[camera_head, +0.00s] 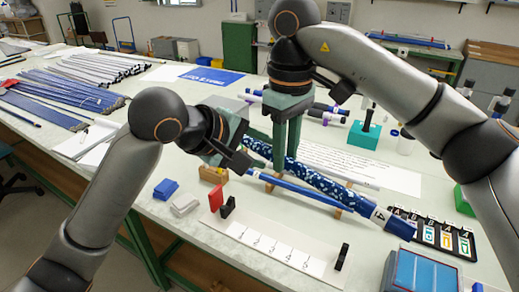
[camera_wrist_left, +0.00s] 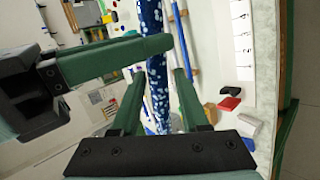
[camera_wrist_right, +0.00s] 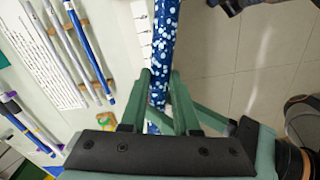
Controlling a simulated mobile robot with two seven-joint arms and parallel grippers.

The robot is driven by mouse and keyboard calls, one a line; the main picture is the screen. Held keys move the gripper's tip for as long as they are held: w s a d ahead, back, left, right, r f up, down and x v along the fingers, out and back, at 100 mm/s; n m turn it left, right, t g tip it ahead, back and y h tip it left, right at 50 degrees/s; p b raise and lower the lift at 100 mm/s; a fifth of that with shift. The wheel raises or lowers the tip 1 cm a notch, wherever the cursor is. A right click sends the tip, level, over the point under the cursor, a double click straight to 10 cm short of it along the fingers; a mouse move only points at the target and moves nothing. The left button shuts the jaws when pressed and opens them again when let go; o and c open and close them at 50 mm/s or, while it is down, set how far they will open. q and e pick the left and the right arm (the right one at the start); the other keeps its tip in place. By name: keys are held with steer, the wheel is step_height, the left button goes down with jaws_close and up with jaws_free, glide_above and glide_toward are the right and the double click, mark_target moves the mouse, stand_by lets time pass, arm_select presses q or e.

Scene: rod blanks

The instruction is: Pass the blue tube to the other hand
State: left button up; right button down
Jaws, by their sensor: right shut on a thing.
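The blue tube (camera_head: 325,184), dark blue with white speckles, slants above the table in the head view, its lower right end near a white band and blue cap. My right gripper (camera_head: 285,150) comes down from above and is shut on it near its upper left part; the tube (camera_wrist_right: 165,45) also runs between these fingers in the right wrist view. My left gripper (camera_head: 243,160) is at the tube's left end. In the left wrist view its open fingers (camera_wrist_left: 162,78) stand either side of the tube (camera_wrist_left: 153,40), with gaps showing. Contact there is not visible.
A thin blue rod (camera_head: 305,190) lies on wooden supports below the tube. A white numbered strip (camera_head: 278,245), a red block (camera_head: 215,198) and a blue bin (camera_head: 412,272) are near the front edge. Bundles of rods (camera_head: 75,88) cover the left side.

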arm_select(q)
jaws_close()
steer(key=shift+f, duration=0.1)
arm_select(e)
steer(key=c, duration=0.6)
jaws_free()
steer(key=shift+o, duration=0.2)
